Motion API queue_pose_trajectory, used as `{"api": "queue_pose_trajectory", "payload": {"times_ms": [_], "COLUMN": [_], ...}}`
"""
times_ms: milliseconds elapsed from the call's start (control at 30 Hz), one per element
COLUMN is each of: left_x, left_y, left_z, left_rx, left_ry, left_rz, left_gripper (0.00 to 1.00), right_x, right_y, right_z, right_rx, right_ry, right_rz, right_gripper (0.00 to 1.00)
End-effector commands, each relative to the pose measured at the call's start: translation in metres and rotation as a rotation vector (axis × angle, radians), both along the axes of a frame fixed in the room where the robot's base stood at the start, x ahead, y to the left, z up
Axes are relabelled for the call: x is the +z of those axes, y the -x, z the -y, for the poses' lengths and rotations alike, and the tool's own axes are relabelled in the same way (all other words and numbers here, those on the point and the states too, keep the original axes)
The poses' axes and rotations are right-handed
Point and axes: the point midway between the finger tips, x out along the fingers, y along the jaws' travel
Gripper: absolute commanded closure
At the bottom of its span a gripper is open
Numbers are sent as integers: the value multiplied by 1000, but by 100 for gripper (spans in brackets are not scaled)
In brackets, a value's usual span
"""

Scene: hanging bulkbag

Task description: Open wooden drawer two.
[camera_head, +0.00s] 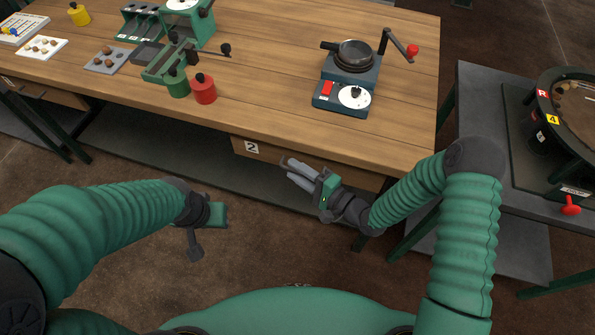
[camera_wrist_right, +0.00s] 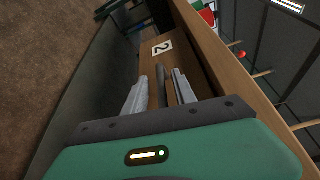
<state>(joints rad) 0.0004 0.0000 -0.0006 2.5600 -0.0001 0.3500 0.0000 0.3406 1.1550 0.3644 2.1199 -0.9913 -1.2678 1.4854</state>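Wooden drawer two (camera_head: 350,177) is under the front edge of the workbench and looks shut. Its front carries a white label with a "2" (camera_head: 252,147), which also shows in the right wrist view (camera_wrist_right: 162,47). My right gripper (camera_head: 289,169) is at the drawer front, right of the label. In the right wrist view its two grey fingers (camera_wrist_right: 160,85) are apart, with the dark bar handle (camera_wrist_right: 162,88) between them. A gap shows on each side of the handle. My left gripper (camera_head: 196,244) hangs over the floor, away from the bench; its fingers are not clear.
On the wooden bench (camera_head: 270,75) stand a crank device with a pan (camera_head: 352,62), a red weight (camera_head: 203,90) and a green stand (camera_head: 185,25). A grey side table (camera_head: 480,100) with a round device stands at the right. A lower shelf (camera_head: 160,150) runs beneath the bench.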

Motion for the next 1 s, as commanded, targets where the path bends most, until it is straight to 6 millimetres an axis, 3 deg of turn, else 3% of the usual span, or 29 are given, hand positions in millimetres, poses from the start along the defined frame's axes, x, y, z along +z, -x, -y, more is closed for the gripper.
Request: {"api": "queue_pose_trajectory", "payload": {"times_ms": [167,400,1000], "left_x": [0,0,0], "left_y": [0,0,0], "left_z": [0,0,0], "left_rx": [-1,-1,-1], "left_ry": [0,0,0], "left_rz": [0,0,0], "left_gripper": [64,64,64], "right_x": [0,0,-1], "right_y": [0,0,2], "right_z": [4,2,-1], "right_rx": [-2,-2,5], "right_ry": [-1,1,0], "right_rz": [0,-1,-3], "right_gripper": [69,100,100]}}
